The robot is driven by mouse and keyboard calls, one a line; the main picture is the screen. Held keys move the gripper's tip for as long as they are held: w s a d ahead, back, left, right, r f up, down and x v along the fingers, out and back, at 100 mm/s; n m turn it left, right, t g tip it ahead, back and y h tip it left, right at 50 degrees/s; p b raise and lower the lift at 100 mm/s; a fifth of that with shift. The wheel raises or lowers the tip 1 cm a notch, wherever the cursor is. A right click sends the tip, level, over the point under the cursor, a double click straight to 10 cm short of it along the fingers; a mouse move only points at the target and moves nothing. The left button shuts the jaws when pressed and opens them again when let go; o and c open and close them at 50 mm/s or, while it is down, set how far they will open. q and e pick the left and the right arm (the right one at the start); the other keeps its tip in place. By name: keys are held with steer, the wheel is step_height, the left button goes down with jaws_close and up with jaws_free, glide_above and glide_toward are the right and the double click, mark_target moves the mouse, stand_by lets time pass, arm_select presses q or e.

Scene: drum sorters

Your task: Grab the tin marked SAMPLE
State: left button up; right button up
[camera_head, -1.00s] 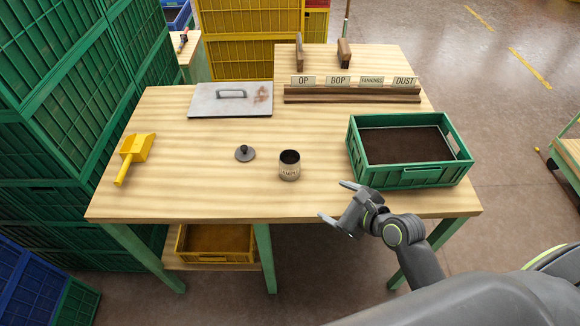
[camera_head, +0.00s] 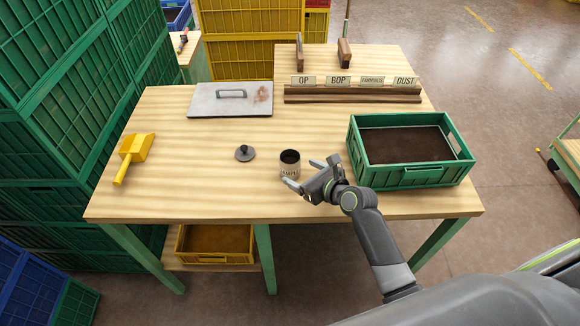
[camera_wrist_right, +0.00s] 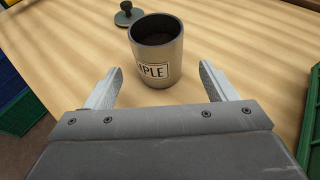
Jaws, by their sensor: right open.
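The SAMPLE tin (camera_head: 289,161) stands upright and open-topped on the wooden table, with dark contents inside. In the right wrist view the tin (camera_wrist_right: 158,55) stands just beyond the fingertips, its label partly showing as "MPLE". My right gripper (camera_head: 304,174) is open and empty, close to the tin on its near right side. In the right wrist view the gripper (camera_wrist_right: 160,82) has its two fingers spread, one toward each side of the tin's near face. A dark round lid with a knob (camera_head: 245,154) lies left of the tin. My left gripper does not show.
A green crate (camera_head: 415,178) with dark contents stands right of the gripper. A yellow scoop (camera_head: 135,152) lies at the left. A metal plate with a handle (camera_head: 215,106) and a rack of label cards (camera_head: 352,95) are behind. The table left of the tin is mostly clear.

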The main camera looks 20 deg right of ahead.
mark_target(296, 170)
steer(key=shift+x, duration=3)
steer(key=c, duration=1)
steer(key=shift+c, duration=0.5)
steer(key=shift+r, duration=0.1)
